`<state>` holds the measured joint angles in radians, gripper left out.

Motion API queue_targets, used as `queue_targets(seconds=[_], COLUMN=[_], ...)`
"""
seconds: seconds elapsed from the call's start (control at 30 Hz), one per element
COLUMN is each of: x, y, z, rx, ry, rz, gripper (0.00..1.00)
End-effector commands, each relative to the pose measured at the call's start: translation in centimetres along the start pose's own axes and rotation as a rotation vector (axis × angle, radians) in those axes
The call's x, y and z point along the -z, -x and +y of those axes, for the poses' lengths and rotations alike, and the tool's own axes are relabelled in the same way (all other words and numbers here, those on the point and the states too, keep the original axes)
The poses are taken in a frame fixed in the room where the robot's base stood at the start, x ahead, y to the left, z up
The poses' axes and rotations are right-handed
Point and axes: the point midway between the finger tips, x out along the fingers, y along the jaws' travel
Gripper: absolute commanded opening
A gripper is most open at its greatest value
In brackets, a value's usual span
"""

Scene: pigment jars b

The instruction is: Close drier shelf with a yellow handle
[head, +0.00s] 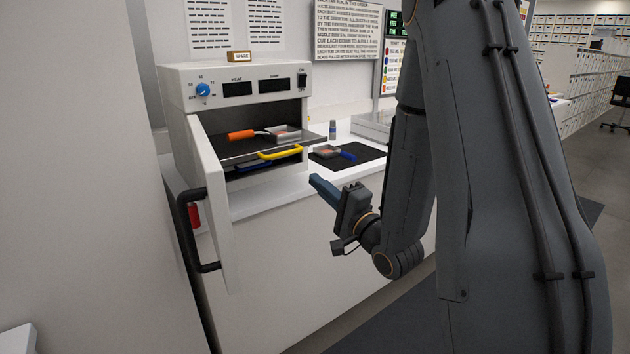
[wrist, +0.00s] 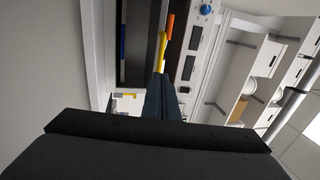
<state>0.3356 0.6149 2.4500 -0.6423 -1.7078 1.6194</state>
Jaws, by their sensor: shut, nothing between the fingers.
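The drier (head: 237,85) stands on the counter with its door (head: 214,195) swung open to the left. Its dark shelf (head: 240,149) sticks out of the opening, with a yellow handle (head: 281,154) on its front edge. A pan with an orange handle (head: 240,135) lies on this shelf. My gripper (head: 318,187) is shut and empty, in front of the drier, below and right of the yellow handle. In the wrist view my fingertips (wrist: 158,80) lie close to the yellow handle (wrist: 161,52) in the picture; I cannot tell whether they touch.
A blue handle (head: 254,167) shows below the yellow one. A blue-handled pan (head: 333,153) lies on a black mat (head: 362,157) to the right, near a small jar (head: 332,130). The door's black handle (head: 186,230) juts out at the left.

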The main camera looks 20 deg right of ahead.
Motion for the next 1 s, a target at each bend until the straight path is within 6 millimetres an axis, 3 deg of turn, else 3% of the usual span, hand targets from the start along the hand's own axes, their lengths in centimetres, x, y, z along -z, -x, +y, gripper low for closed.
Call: queue_targets(seconds=[0.5,0.7,1.0], x=[-0.1,-0.1,0.0], y=[-9.6,-11.4,-11.7], z=[-0.1,-0.1,0.1], rx=[-0.001,-0.001,-0.002], ry=[0.002,0.002,0.002], rz=[-0.002,0.000,0.000], gripper=[0.00,0.00,0.00])
